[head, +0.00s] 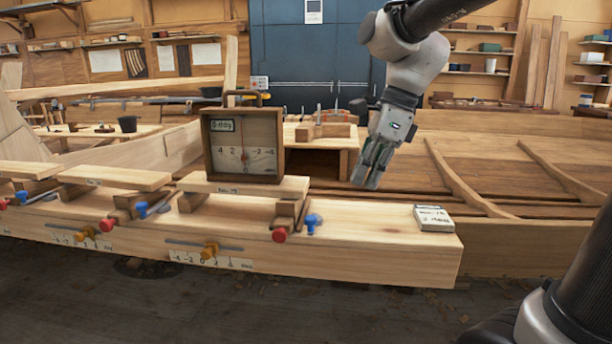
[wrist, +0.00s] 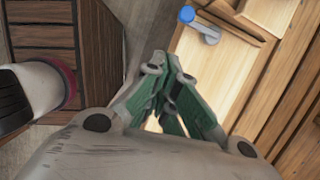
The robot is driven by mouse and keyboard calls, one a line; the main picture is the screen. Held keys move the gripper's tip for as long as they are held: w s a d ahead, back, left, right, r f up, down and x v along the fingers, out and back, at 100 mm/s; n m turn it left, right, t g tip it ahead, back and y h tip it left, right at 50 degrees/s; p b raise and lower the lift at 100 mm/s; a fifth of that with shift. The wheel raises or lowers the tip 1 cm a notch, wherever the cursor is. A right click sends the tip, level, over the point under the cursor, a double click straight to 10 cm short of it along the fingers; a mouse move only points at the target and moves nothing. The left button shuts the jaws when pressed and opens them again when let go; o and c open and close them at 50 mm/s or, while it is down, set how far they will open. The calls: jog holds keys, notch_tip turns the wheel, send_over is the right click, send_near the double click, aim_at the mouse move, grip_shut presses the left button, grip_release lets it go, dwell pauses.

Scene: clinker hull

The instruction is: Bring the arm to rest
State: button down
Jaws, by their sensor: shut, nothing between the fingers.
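My gripper (head: 366,180) hangs from my arm in the head view, pointing down above the back edge of the pale wooden beam (head: 360,240). It is to the right of the dial box and to the left of the white block, apart from both. In the wrist view my gripper (wrist: 171,70) shows its green-lined fingers closed together with nothing held. The beam also shows in the wrist view (wrist: 205,75), beyond the fingers.
A wooden dial box (head: 243,143) stands on a plank at left. A white labelled block (head: 434,218) lies on the beam's right end. Blue (head: 313,222) and red (head: 279,235) knobs stick out along the beam. A planked hull (head: 500,170) fills the right. Air around my gripper is clear.

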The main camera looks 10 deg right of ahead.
jog(key=s+d+f+n+t+h, duration=0.3)
jog(key=s+d+n, duration=1)
jog(key=n, duration=0.7)
jog(key=shift+s+d+f+n+t, duration=0.35)
jog(key=shift+d+f, duration=0.35)
jog(key=shift+d, duration=0.25)
